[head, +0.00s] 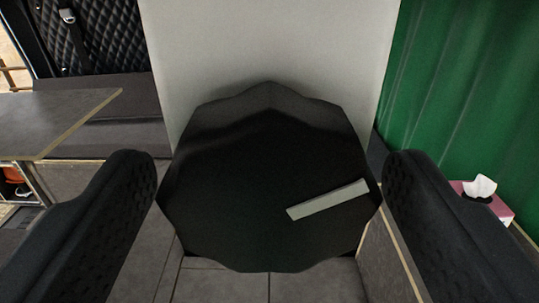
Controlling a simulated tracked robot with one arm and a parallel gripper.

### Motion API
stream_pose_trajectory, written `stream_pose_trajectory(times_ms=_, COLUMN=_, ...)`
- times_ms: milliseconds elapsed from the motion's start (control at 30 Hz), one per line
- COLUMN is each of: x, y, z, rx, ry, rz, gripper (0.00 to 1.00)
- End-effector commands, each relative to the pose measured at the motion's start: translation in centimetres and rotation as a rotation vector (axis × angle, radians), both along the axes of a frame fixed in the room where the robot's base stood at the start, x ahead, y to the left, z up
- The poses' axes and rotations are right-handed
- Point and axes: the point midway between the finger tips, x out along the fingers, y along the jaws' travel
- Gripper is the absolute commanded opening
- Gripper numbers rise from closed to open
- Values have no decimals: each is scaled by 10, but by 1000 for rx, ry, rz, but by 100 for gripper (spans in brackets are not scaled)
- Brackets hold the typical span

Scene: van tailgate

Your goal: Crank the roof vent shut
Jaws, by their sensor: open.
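A large black knob (255,200) with a scalloped rim fills the middle of the head view. A pale grey strip (328,200) lies on its face, right of centre, sloping up to the right. I take this knob to be the vent crank. My gripper (270,168) is open, with one black finger on each side of the knob. Small gaps show between the fingers and the rim, and the knob is not gripped. The roof vent itself is not in view.
A white panel (265,40) stands behind the knob. A green curtain (460,90) hangs at right, above a pink tissue box (487,200). A table top (55,120) and a black quilted panel (105,40) are at left. Grey tiled floor (230,287) shows below.

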Motion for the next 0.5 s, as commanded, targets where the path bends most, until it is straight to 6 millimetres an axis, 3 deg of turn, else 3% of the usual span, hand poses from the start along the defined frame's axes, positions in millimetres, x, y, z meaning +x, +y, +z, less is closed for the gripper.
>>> stream_pose_trajectory(times_ms=200, x=0, y=0, z=0, rx=0, ry=-1, rz=0, gripper=73)
stream_pose_trajectory(times_ms=367, x=0, y=0, z=0, rx=0, ry=-1, rz=-1, gripper=29)
stream_pose_trajectory(times_ms=500, x=0, y=-1, z=0, rx=-1, ry=-1, rz=0, gripper=29)
